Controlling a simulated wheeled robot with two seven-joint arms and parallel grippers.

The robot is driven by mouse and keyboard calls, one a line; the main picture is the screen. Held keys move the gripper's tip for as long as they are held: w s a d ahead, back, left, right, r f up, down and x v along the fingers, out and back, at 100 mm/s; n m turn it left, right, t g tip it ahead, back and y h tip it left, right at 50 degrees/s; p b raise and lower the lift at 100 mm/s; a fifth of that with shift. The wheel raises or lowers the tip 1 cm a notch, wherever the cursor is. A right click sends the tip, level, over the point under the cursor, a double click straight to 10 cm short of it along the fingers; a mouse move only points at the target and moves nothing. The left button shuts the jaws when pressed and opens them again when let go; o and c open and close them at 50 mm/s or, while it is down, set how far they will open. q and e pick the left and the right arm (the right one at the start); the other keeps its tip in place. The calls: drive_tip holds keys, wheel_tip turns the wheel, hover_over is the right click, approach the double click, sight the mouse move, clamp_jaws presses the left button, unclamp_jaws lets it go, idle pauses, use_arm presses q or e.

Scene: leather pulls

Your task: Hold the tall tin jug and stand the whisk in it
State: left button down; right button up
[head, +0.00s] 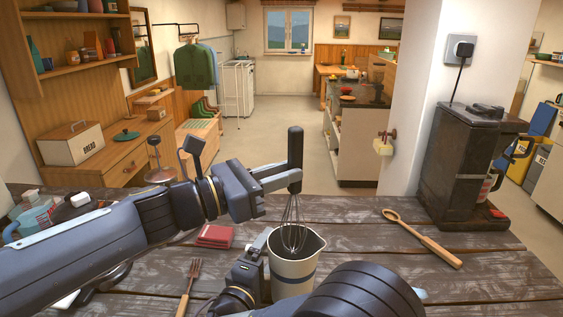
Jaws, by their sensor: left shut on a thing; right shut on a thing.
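The whisk has a black handle (296,145) and thin wire loops. It hangs upright with the wires down. My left gripper (292,178) is shut on the lower part of the handle, above the jug. The tall tin jug (293,275), pale with a grey band, stands upright at the front middle of the table. The lower wire loops show within the jug's open mouth; how deep they reach is hard to tell. My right gripper (266,244) is shut on the jug's left side, its fingertips partly hidden. My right forearm covers the jug's lower right.
A dark coffee machine (465,165) stands at the right. Bare planks lie between jug and spoon.

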use_arm(q)
drive_tip(key=shift+f, duration=2.15)
drive_tip(key=c, duration=1.2)
unclamp_jaws()
drive_tip(key=shift+a, duration=0.1)
drive_tip(key=v, duration=1.2)
drive_tip(key=shift+f, duration=0.1)
